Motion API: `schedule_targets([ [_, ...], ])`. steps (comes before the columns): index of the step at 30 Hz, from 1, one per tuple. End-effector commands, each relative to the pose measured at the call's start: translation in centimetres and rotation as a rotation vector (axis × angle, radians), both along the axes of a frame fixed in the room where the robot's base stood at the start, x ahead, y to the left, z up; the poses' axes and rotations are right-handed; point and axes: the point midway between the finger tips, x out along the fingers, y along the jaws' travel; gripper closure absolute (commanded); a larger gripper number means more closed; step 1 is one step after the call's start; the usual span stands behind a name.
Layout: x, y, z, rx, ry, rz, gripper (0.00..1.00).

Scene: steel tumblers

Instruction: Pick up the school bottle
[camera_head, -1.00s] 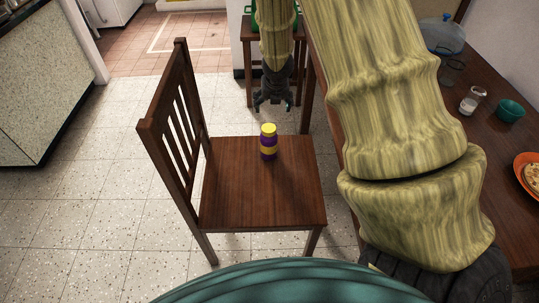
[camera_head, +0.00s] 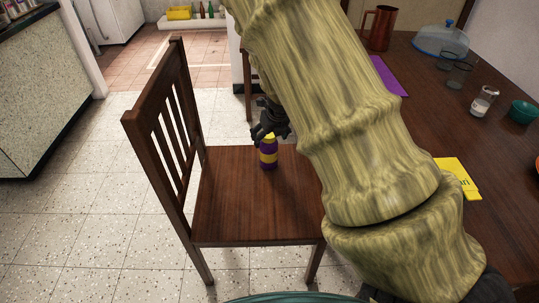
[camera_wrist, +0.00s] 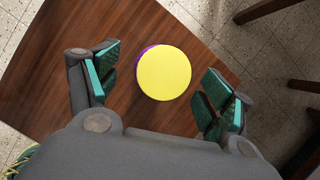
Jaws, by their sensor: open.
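The school bottle (camera_head: 268,155) is purple and yellow with a yellow lid. It stands upright on the seat of a dark wooden chair (camera_head: 250,210). My gripper (camera_head: 268,136) is just above and around the level of the lid in the head view, partly covering it. In the wrist view, my gripper (camera_wrist: 160,90) is open, with one green-padded finger on each side of the bottle's round yellow lid (camera_wrist: 163,73). A gap shows between each finger and the lid. How far the fingertips reach down along the bottle is hard to tell.
The chair's slatted back (camera_head: 163,140) rises on the left. A dark table (camera_head: 490,130) on the right holds a brown pitcher (camera_head: 379,28), glasses, a teal bowl (camera_head: 522,111) and a yellow booklet (camera_head: 460,178). Tiled floor (camera_head: 90,215) lies open at left.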

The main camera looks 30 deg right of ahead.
Motion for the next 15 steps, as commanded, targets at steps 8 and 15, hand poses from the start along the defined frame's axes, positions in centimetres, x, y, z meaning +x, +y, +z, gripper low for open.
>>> schedule_targets([
  [8,0.7,-0.2,-1.7,0.001,0.0,-0.002,0.19],
  [15,1.9,-0.5,-4.7,0.0,0.0,-0.001,0.19],
])
